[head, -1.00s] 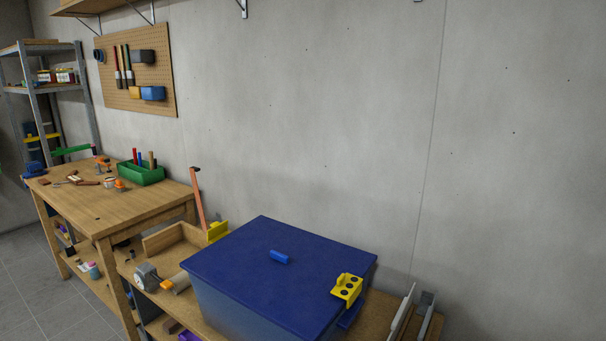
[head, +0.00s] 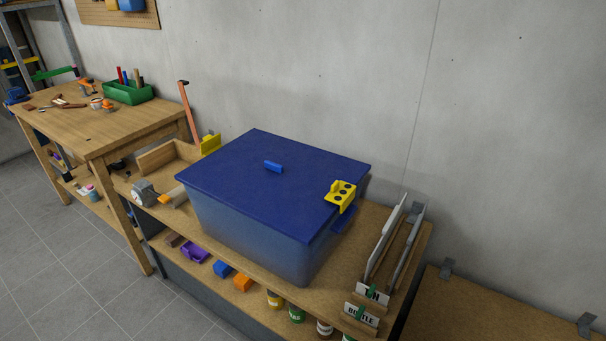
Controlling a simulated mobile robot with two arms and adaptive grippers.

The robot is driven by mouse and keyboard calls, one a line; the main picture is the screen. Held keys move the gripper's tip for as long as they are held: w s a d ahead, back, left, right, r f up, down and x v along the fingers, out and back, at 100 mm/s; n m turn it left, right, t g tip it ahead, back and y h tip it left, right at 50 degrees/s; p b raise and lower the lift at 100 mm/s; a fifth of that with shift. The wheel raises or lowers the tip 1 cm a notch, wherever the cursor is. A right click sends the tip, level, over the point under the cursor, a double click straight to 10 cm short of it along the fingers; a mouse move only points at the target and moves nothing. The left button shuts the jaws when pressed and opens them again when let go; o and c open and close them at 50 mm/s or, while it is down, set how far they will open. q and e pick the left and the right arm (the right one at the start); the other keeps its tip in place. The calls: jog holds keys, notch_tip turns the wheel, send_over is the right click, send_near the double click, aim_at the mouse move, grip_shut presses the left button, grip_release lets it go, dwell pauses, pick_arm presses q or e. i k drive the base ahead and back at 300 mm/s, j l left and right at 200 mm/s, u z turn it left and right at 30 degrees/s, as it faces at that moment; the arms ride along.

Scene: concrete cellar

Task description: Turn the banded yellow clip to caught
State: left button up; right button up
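A blue lidded box (head: 262,222) stands on a wooden bench, its dark blue lid (head: 300,187) lying on top with a small blue handle (head: 273,167). A yellow clip with black round dots (head: 341,194) sits on the lid's right edge, above a blue side grip (head: 343,218). A second yellow part (head: 210,143) shows at the box's far left corner, partly hidden behind the lid. I cannot make out bands on either yellow part, nor whether either is caught. Neither of my grippers shows.
A wooden table (head: 105,120) with a green tool tray (head: 128,93) stands at the left. A rack of upright panels (head: 392,245) stands right of the box. A grey device (head: 145,193) lies left of it. Coloured parts and jars fill the lower shelf. The floor in front is clear.

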aim_at(210, 143)
jog(key=i+j+z, duration=0.15)
jog(key=j, duration=0.25)
jog(key=i+j+z, duration=0.15)
jog(key=i+j, duration=0.2)
jog(key=i+j+z, duration=0.1)
jog(key=i+j, duration=0.15)
jog(key=j, duration=0.3)
jog(key=i+j+z, duration=0.15)
jog(key=j, duration=0.3)
jog(key=i+j+z, duration=0.15)
jog(key=j, duration=0.35)
jog(key=i+j+z, duration=0.15)
jog(key=j, duration=0.35)
jog(key=i+j+z, duration=0.1)
jog(key=j, duration=0.45)
jog(key=i+j+z, duration=0.15)
jog(key=j, duration=0.35)
jog(key=k+j+z, duration=0.2)
jog(key=j+z, duration=0.15)
jog(key=j, duration=0.25)
jog(key=k+j+z, duration=0.2)
jog(key=i+j, duration=0.05)
